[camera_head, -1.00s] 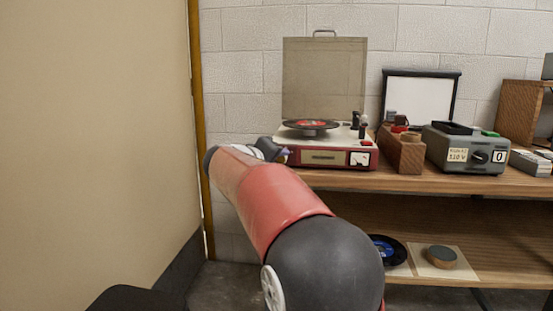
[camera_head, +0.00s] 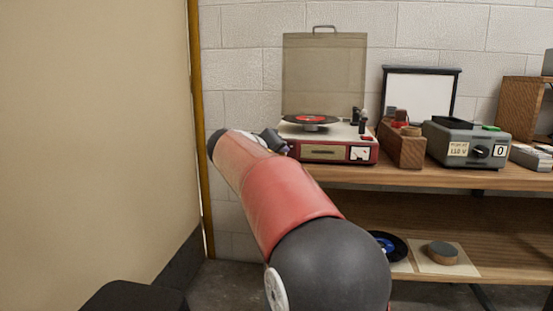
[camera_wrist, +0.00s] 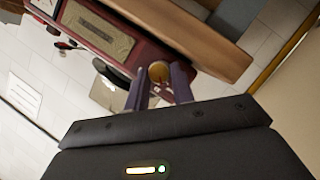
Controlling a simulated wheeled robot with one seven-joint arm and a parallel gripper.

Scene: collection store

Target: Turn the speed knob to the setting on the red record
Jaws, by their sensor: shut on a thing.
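The record player (camera_head: 337,152), red and cream with its lid up, stands at the shelf's left end. A black record with a red label (camera_head: 304,118) lies on top; no setting can be read on it. The round brass-coloured speed knob (camera_wrist: 158,72) is on the player's red front, beside the label plate (camera_wrist: 98,29). My gripper (camera_wrist: 158,83) is shut on this knob, a finger on each side. Its pointer or marks cannot be made out. In the head view my arm hides the knob, and my gripper (camera_head: 284,148) meets the player's front left corner.
Right of the player are a wooden block (camera_head: 402,152) and a grey box (camera_head: 460,153) with a dial. A blue-labelled record (camera_head: 402,247) lies on the lower shelf. A beige panel (camera_head: 95,120) stands close on the left.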

